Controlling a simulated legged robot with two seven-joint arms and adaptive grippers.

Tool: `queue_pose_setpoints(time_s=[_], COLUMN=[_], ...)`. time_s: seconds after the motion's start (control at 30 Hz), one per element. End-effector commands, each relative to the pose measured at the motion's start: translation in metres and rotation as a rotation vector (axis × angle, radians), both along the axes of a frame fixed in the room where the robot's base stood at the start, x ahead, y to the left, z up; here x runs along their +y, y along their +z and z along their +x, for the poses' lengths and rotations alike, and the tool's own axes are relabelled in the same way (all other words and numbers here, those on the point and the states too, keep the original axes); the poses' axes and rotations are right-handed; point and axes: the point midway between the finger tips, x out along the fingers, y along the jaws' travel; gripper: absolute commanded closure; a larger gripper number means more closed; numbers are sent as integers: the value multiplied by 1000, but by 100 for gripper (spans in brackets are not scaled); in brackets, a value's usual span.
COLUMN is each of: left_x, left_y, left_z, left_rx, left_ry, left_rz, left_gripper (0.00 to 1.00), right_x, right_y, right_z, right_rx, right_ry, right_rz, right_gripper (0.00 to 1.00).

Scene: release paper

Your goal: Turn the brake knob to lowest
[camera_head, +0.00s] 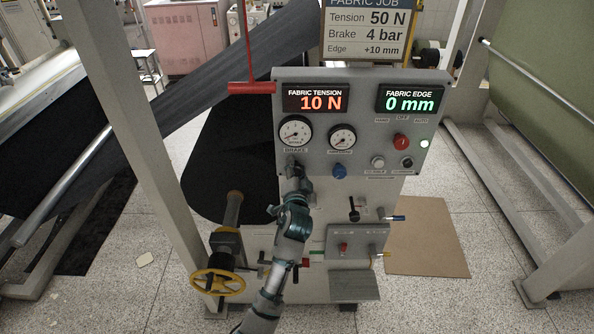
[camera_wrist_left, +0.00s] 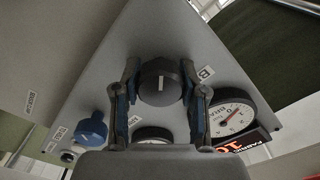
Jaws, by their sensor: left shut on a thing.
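The grey control panel (camera_head: 365,122) stands ahead of me. Its brake gauge (camera_head: 295,132) has a white dial, also seen in the wrist view (camera_wrist_left: 231,117) with a red needle. The brake knob (camera_wrist_left: 159,82) is black and round with a white index line, which stands nearly upright in the wrist view. My left gripper (camera_wrist_left: 160,95) is shut on the knob, one finger on each side. In the head view my left gripper (camera_head: 293,166) is just below the brake gauge and largely hides the knob. My right gripper is not in view.
A blue knob (camera_head: 340,171) sits right of my left gripper under a second gauge (camera_head: 342,138). A red knob (camera_head: 400,141) is farther right. The displays read 10 N and 0 mm. A sign (camera_head: 367,32) reads 50 N, 4 bar, +10 mm. A yellow handwheel (camera_head: 218,282) is lower left.

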Motion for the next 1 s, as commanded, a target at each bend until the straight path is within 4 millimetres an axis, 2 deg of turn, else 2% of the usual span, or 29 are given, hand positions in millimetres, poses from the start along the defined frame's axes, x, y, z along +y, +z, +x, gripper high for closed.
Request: queue_pose_setpoints(time_s=[0.03, 0.3, 0.77, 0.8, 0.87, 1.0], left_x=[0, 0, 0, 0, 0, 0], left_y=[-9, -10, -11, -11, -11, -7], left_z=[0, 1, 1, 1, 1, 0], left_rx=[18, 21, 23, 23, 21, 15], left_ry=[2, 3, 3, 3, 3, 1], left_rz=[-20, -87, -97, -97, -97, -97], left_gripper=[93, 93, 93, 48, 33, 32], right_x=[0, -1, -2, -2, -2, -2], right_y=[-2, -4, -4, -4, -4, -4], right_z=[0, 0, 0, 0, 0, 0], right_rx=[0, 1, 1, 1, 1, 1], right_ry=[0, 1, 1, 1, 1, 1], right_rz=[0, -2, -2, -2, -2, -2], right_gripper=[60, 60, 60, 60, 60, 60])
